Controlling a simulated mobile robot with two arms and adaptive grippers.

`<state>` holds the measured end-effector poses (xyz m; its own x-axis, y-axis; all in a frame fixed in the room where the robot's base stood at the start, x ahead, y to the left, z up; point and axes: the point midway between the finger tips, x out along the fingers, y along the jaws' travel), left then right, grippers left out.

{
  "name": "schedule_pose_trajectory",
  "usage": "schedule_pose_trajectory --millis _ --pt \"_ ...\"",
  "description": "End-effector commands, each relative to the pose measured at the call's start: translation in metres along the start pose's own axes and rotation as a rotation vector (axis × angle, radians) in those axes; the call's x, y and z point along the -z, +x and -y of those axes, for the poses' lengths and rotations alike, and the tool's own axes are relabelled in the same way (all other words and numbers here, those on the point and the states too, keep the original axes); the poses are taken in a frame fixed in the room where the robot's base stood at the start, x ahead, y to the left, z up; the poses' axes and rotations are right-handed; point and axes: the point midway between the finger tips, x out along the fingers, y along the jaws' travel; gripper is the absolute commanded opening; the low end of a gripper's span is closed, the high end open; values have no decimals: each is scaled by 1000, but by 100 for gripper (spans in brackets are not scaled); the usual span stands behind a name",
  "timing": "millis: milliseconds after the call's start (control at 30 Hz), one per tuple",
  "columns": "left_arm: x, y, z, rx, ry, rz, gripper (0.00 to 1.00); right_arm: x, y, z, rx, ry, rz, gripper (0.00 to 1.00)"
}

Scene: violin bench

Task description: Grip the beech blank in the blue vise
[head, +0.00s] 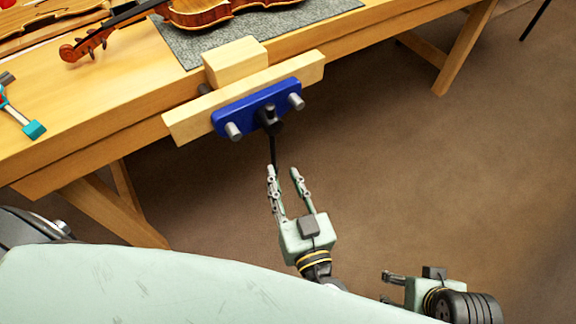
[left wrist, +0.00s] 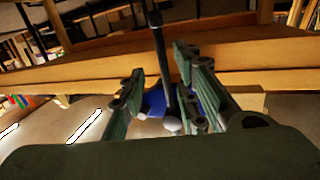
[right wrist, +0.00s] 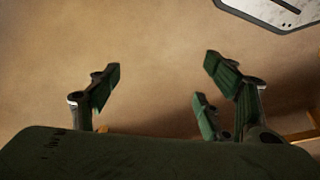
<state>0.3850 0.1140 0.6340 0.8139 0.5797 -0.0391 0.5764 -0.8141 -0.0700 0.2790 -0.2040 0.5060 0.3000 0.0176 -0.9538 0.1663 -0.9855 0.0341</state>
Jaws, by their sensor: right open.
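The blue vise (head: 256,107) is on the bench's front edge, with a pale wooden front jaw (head: 190,119). The beech blank (head: 235,62) stands up behind this jaw, at the bench edge; I cannot tell whether the jaw touches it. The black vise handle (head: 273,152) hangs down from the screw. My left gripper (head: 283,170) is open below the vise, fingertips near the handle's lower end. In the left wrist view the handle (left wrist: 160,62) shows between the spread fingers. My right gripper (head: 388,288) is open and empty, low at the right; its fingers (right wrist: 160,80) show over bare floor.
The wooden bench (head: 100,120) runs across the upper left. A violin (head: 215,12) lies on a grey mat (head: 195,45) behind the blank. A teal-ended tool (head: 33,130) lies at the bench's left. The floor (head: 430,160) right of the vise is clear.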

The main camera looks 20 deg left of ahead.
Motion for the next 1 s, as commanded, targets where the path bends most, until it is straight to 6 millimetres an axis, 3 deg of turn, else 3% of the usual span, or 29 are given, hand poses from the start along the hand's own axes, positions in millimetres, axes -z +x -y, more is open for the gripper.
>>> schedule_pose_trajectory --millis 167,600,1000 --pt "13 2 8 31 -78 -42 29 -2 -7 0 -1 0 -6 72" --pt "16 65 10 29 -72 -41 29 -1 -8 0 -1 1 -6 72" --pt "15 74 10 28 -70 -38 29 -2 -8 0 -1 0 -6 72"
